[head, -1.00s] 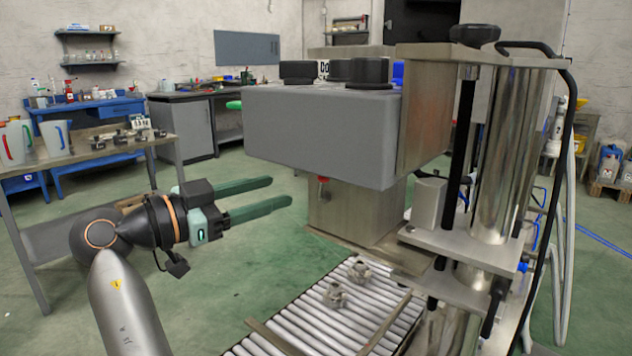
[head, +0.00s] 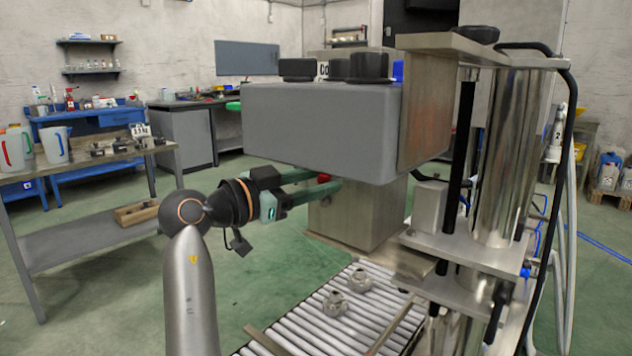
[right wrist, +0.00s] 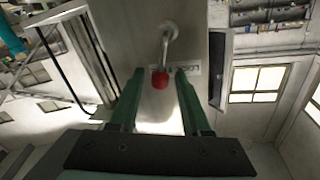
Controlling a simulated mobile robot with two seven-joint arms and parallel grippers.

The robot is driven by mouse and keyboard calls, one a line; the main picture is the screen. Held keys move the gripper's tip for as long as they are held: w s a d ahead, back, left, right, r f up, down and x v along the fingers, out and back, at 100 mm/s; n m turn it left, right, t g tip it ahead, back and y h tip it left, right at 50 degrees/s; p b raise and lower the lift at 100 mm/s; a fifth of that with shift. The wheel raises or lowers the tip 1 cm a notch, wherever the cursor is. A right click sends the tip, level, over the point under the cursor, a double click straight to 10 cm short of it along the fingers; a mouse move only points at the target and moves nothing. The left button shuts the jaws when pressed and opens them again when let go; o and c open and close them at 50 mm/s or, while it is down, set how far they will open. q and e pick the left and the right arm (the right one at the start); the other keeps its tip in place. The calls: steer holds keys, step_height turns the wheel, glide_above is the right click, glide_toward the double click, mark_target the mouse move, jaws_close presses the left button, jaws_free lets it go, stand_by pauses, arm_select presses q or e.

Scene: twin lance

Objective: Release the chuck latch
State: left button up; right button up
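The chuck latch is a short metal lever with a red ball knob (head: 323,178), partly hidden in the head view under the grey machine head. In the right wrist view the red knob (right wrist: 160,80) hangs at the end of its bent metal rod (right wrist: 170,38). My right gripper (head: 317,184) reaches to the knob from the left. In the right wrist view its two green fingers (right wrist: 160,92) stand apart on either side of the knob, with gaps visible on both sides. My left gripper is not in view.
The grey machine head (head: 320,125) overhangs my right gripper. A metal block (head: 350,215) stands below it. A roller conveyor (head: 315,318) carries two small metal parts. A steel column (head: 505,155) stands at right. A side table (head: 100,160) is at left, with open floor between.

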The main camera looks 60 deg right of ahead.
jaws_close()
stand_by(0.3)
steer(key=m+b, duration=0.1)
steer(key=s+m+b, duration=0.1)
steer(key=m+b, duration=0.1)
steer(key=shift+s+a+f+m+t+y, duration=0.15)
steer(key=shift+s+f+m+t+y, duration=0.15)
steer(key=shift+f+m+y, duration=0.1)
steer(key=shift+o, duration=0.8)
jaws_free()
steer(key=shift+r, duration=0.1)
